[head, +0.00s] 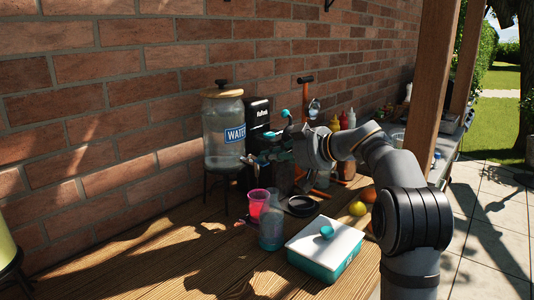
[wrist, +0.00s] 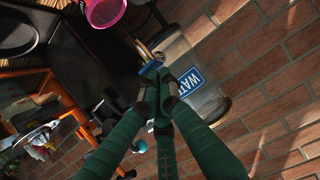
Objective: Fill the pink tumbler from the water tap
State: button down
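The glass water jar (head: 224,135) with a blue WATER label and wooden lid stands on a black stand against the brick wall. The label also shows in the wrist view (wrist: 190,80). The pink tumbler (head: 259,204) stands upright on the table, below and in front of the jar; its rim shows at the top of the wrist view (wrist: 104,12). I cannot see water in it. My gripper (head: 265,157) is at the jar's tap side, above the tumbler. In the wrist view its green fingers (wrist: 163,82) come together by a small blue part (wrist: 150,68); the fingers mostly hide the tap, and contact is unclear.
A clear bluish bottle (head: 271,232) stands just in front of the tumbler. A teal box with a white lid (head: 326,250) lies to the right. A black coffee machine (head: 258,115) stands behind my gripper. A yellow fruit (head: 357,208) is further right. The table's front left (head: 170,260) is clear.

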jog(key=shift+r, duration=0.55)
jog(key=s+d+r+p, duration=0.2)
jog(key=r, duration=0.3)
jog(key=s+d+r+p, duration=0.1)
jog(key=s+d+r, duration=0.2)
jog(key=r, duration=0.3)
jog(key=shift+p, duration=0.35)
jog(key=shift+a, duration=0.1)
